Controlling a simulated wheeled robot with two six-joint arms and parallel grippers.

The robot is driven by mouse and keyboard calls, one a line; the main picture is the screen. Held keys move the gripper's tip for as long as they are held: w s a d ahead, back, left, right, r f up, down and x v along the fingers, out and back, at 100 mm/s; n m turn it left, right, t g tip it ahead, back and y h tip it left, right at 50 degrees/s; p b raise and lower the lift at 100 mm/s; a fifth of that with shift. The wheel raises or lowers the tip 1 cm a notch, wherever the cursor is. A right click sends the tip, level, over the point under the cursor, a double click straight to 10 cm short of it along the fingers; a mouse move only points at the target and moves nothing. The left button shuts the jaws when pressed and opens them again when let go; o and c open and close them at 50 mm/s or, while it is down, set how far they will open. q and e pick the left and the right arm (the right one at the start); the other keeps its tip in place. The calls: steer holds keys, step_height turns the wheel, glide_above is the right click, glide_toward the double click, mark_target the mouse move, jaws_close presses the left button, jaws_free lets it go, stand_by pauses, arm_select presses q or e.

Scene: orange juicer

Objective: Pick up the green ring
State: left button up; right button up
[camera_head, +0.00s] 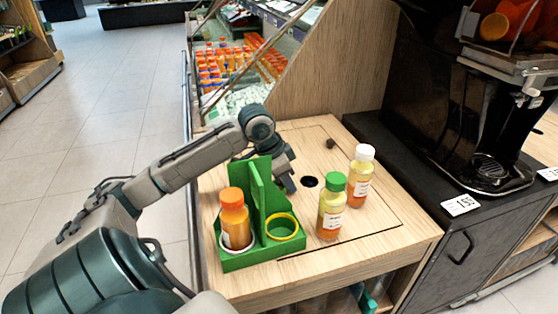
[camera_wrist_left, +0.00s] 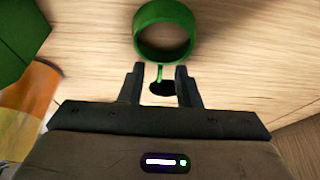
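The green ring (camera_wrist_left: 186,48) shows in the left wrist view, above the wooden counter top, just beyond my left fingertips. A thin green strip runs from it down between the fingers. My left gripper (camera_wrist_left: 160,80) is open, and no contact with the ring is visible. In the head view, my left gripper (camera_head: 286,182) is low behind the green carrier (camera_head: 265,190); I cannot make out the green ring there. The carrier holds an orange bottle (camera_head: 235,215) inside a white ring, and a yellow ring (camera_head: 282,226) in its other compartment. My right gripper is not in view.
A green-capped bottle (camera_head: 332,208) and a white-capped bottle (camera_head: 361,176) stand right of the carrier. A dark hole (camera_head: 309,181) is in the counter near my left gripper. A black juicer (camera_head: 490,120) stands at the right. The counter's back right is mostly clear.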

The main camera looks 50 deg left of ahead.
arm_select(q)
steer(key=shift+f, duration=0.15)
jaws_close()
stand_by(0.4)
